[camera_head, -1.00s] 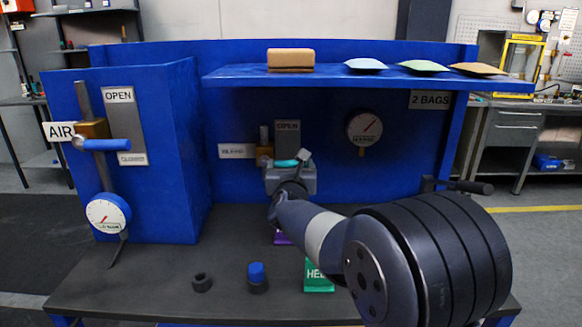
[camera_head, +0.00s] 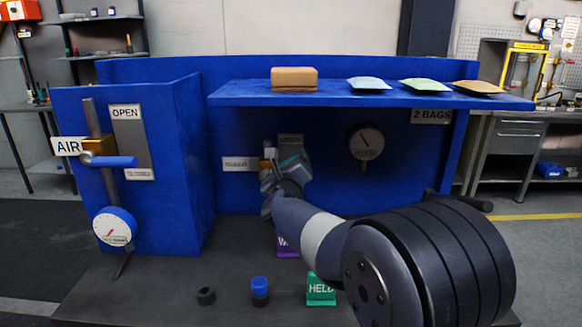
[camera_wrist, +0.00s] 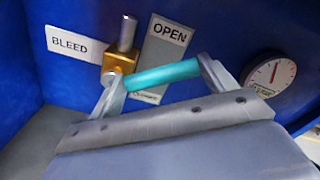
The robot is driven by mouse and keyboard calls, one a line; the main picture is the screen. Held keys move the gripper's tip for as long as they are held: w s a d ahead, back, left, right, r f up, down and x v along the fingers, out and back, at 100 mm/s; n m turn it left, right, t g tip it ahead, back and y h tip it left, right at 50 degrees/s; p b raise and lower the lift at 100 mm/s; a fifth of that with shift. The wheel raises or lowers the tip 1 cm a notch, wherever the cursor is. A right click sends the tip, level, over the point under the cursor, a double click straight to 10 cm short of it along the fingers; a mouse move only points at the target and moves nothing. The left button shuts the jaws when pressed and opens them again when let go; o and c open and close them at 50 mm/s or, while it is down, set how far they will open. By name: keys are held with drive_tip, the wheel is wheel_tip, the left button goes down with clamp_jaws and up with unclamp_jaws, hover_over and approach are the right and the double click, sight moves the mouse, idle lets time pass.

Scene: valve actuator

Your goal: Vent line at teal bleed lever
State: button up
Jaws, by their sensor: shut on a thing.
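The teal bleed lever (camera_wrist: 162,75) runs rightward from a brass valve body (camera_wrist: 121,62) on the blue panel, next to the BLEED label (camera_wrist: 76,44) and the OPEN plate (camera_wrist: 165,45). My gripper (camera_wrist: 160,82) is shut on the lever, with a finger near each end of its teal grip. In the head view my gripper (camera_head: 284,176) is at the valve and hides most of it; a bit of teal (camera_head: 290,160) shows there.
A blue shelf (camera_head: 225,97) with a brown box and several bags overhangs the valve. The blue AIR lever (camera_head: 112,161) and its gauge (camera_head: 113,229) are at left. A blue-capped piece (camera_head: 260,287), a black ring (camera_head: 205,295), a green HELD block (camera_head: 321,289) and a purple block (camera_head: 287,246) are on the bench.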

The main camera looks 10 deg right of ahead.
drive_tip(key=shift+w+a+r+n+p, duration=0.2)
drive_tip(key=shift+a+r+n+p, duration=0.2)
drive_tip(key=shift+a+n+p, duration=0.9)
drive_tip(key=shift+w+a+r+n+p, duration=0.15)
drive_tip(key=shift+a+r+n+p, duration=0.45)
drive_tip(key=shift+n, duration=1.3)
drive_tip(key=shift+w+a+r+n+p, duration=0.25)
drive_tip(key=shift+a+n+p, duration=0.5)
drive_tip(key=shift+n+p, duration=0.6)
drive_tip(key=shift+n, duration=0.35)
drive_tip(key=o, duration=1.4)
drive_tip(key=shift+c, duration=0.2)
